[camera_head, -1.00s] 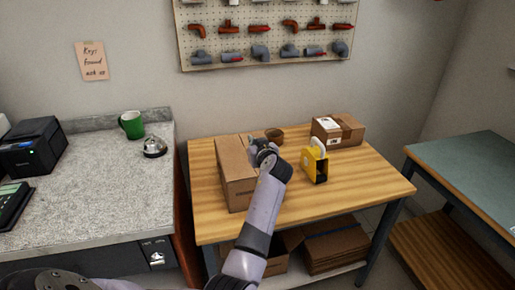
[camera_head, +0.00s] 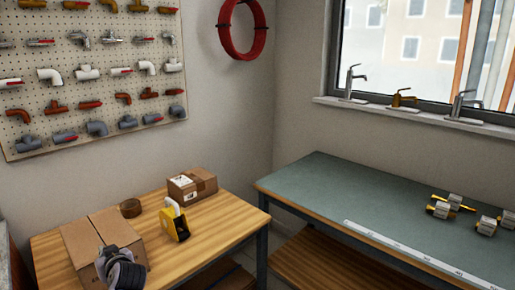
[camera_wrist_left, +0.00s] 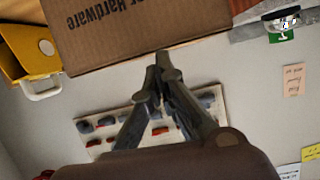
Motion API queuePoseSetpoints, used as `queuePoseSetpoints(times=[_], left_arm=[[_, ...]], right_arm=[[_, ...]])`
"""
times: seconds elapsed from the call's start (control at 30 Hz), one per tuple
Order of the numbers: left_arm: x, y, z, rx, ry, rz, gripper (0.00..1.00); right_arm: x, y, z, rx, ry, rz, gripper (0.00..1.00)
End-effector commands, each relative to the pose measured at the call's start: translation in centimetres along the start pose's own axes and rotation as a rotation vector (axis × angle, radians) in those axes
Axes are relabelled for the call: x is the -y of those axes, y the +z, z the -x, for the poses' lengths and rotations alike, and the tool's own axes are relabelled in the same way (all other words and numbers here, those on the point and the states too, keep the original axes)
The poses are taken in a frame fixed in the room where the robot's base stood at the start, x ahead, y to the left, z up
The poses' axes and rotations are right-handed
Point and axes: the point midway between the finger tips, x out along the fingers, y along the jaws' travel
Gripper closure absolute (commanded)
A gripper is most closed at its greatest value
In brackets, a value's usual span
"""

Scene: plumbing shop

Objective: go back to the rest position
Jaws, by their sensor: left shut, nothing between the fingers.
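My left arm's wrist (camera_head: 122,270) is at the lower left of the head view, in front of the near part of a long cardboard box (camera_head: 85,235); the fingers are hidden there. In the left wrist view my left gripper (camera_wrist_left: 163,58) has its fingertips together, with nothing between them. The box (camera_wrist_left: 130,28), with dark "Hardware" lettering, fills the top of that view; I cannot tell whether the fingertips touch it. My right gripper is not in view.
The wooden table (camera_head: 215,228) also holds a tape roll (camera_head: 130,207), a yellow tape dispenser (camera_head: 174,222) and a smaller box (camera_head: 191,184). A green-topped bench (camera_head: 330,195) with valves (camera_head: 452,203) stands at right. The pegboard (camera_head: 85,75) hangs behind.

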Motion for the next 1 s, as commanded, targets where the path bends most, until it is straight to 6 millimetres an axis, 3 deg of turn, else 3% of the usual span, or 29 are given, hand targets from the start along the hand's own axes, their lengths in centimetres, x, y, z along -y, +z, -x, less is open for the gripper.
queuePoseSetpoints(times=[0.03, 0.2, 0.3, 0.4, 0.6, 1.0], left_arm=[[1.0, 3.1, 1.4, 0.048, 0.014, -0.049, 1.0], [3.0, 12.5, 8.0, 0.24, 0.131, -0.226, 1.0], [4.1, 17.6, 13.1, 0.364, 0.233, -0.34, 1.0], [5.1, 21.4, 18.0, 0.469, 0.336, -0.439, 1.0], [6.6, 25.6, 25.2, 0.608, 0.491, -0.564, 1.0], [9.3, 29.4, 35.6, 0.785, 0.728, -0.723, 1.0]], right_arm=[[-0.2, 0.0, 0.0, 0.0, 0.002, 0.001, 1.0], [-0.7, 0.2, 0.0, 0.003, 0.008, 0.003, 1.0], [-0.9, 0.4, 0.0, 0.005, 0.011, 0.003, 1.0], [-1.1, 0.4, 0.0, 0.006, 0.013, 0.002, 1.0], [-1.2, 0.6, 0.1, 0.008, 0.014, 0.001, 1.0], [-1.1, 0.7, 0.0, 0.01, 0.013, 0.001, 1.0]])
